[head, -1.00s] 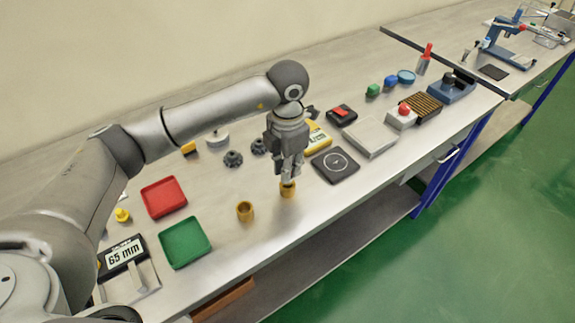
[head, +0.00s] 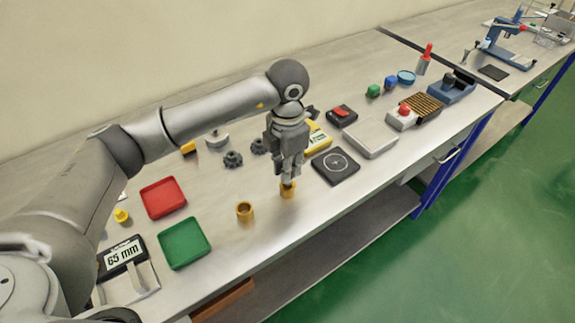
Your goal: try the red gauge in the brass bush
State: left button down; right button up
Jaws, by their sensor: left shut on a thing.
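My left gripper (head: 288,179) points straight down and is shut, with its fingertips just above a brass bush (head: 288,191) near the bench's front edge. What it holds is mostly hidden by the fingers; it is likely the red gauge, but I can make out no red there. I cannot tell how far the held thing sits in the bush. A second brass bush (head: 245,211) stands apart to the left, with its dark bore facing up. My right gripper is not in view.
A red tray (head: 163,198) and a green tray (head: 185,243) lie left, beside a display reading 65 mm (head: 124,256). A black pad with a circle (head: 335,166) and a grey plate (head: 369,138) lie right. Dark knobbed parts (head: 233,159) stand behind the gripper. The bench front is clear.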

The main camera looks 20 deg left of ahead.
pick_arm(q)
jog(key=shift+f+b, duration=0.3)
dwell(0.8)
jog(key=shift+r, duration=0.3)
dwell(0.4)
jog(key=shift+b, duration=0.5)
dwell(0.7)
dwell(0.5)
jog(key=shift+f+b, duration=0.3)
dwell(0.5)
jog(key=shift+r, duration=0.3)
dwell(0.8)
jog(key=shift+r, duration=0.15)
jog(key=shift+r+p, duration=1.3)
jog(key=shift+r, duration=1.1)
